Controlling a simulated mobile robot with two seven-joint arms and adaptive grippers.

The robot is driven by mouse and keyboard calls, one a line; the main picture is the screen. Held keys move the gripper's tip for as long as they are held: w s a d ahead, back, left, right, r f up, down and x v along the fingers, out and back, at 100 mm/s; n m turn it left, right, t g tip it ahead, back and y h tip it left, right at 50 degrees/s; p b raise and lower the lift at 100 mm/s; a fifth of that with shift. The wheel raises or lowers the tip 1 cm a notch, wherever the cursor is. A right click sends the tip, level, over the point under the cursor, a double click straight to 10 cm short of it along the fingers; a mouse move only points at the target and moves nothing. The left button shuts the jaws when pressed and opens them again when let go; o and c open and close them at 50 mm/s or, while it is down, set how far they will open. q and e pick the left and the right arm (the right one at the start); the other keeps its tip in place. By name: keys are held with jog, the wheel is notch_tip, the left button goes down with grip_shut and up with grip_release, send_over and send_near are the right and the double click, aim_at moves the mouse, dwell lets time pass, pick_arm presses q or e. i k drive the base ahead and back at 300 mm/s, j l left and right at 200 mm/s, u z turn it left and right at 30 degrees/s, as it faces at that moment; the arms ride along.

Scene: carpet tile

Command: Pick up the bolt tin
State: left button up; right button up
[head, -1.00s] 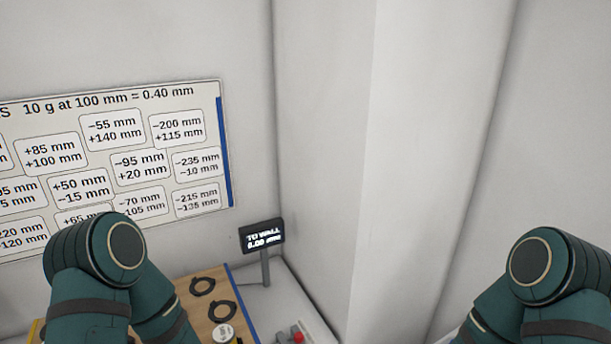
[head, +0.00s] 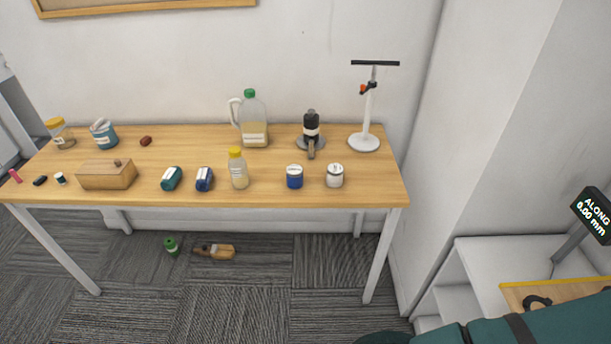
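Several small containers stand on a wooden table (head: 265,196); the labels are too small to read, so I cannot tell which is the bolt tin. A short blue tin (head: 294,177) and a short white tin (head: 335,176) stand side by side near the table's front right. A teal container (head: 172,178) and a dark blue one (head: 204,179) lie farther left. Neither gripper is in view. Only part of my teal arm shows at the bottom right, well away from the table top.
A jug (head: 254,122), a yellow-capped bottle (head: 238,168), a wooden box (head: 107,174) and a white stand (head: 368,115) share the table. A green item (head: 171,246) and a brown bottle (head: 215,251) lie on the carpet below. A display (head: 594,214) stands at right.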

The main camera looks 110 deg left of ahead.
aim_at(334, 177)
jog(key=u, duration=3.35)
